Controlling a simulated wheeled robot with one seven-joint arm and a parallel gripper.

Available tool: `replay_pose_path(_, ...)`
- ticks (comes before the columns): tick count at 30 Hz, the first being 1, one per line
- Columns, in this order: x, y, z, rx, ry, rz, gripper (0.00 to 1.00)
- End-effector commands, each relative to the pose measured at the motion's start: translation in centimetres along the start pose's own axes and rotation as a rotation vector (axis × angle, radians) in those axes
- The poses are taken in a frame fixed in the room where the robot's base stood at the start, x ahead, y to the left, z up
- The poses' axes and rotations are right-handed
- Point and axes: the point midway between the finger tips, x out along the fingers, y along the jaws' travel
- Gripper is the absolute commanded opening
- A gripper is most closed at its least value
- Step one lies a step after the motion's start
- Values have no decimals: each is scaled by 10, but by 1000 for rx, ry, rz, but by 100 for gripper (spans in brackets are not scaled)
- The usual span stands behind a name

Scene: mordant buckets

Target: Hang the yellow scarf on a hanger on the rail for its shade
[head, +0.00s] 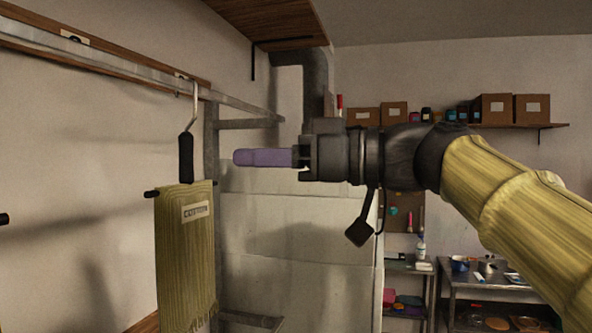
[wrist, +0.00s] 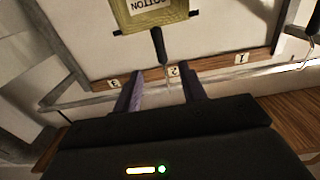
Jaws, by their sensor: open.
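The yellow-olive ribbed scarf (head: 186,255) hangs draped over the crossbar of a black-handled hanger (head: 186,158). The hanger's hook is at the metal rail (head: 120,68), and it appears to hang from it. In the wrist view the scarf (wrist: 150,14) has a label reading COTTON, and its hanger (wrist: 158,45) lines up with the number 2 label (wrist: 174,71). My gripper (head: 240,157) has purple fingers and is to the right of the hanger, with nothing in its jaws. In the wrist view its open fingers (wrist: 165,80) stand apart, on either side of the hook's line.
Number labels 3 (wrist: 115,84) and 1 (wrist: 241,58) mark the wooden board behind the rail. Another hanger (wrist: 311,32) shows at the right edge of the wrist view. A wooden shelf (head: 262,20) juts out above. Metal tables with dishes (head: 500,278) stand at the right.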

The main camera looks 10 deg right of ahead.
Motion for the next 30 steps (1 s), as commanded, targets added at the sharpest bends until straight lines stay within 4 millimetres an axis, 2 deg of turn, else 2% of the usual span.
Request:
replay_pose_path(3, -21, 1, 2, 0, 0, 4, 41)
replay_pose_path(9, -36, 0, 0, 1, 0, 1, 41)
replay_pose_path(24, -35, 2, 1, 0, 9, 5, 41)
replay_pose_path(28, -25, 18, 9, -8, 79, 39, 41)
replay_pose_path(30, -18, 37, 17, -11, 144, 91, 41)
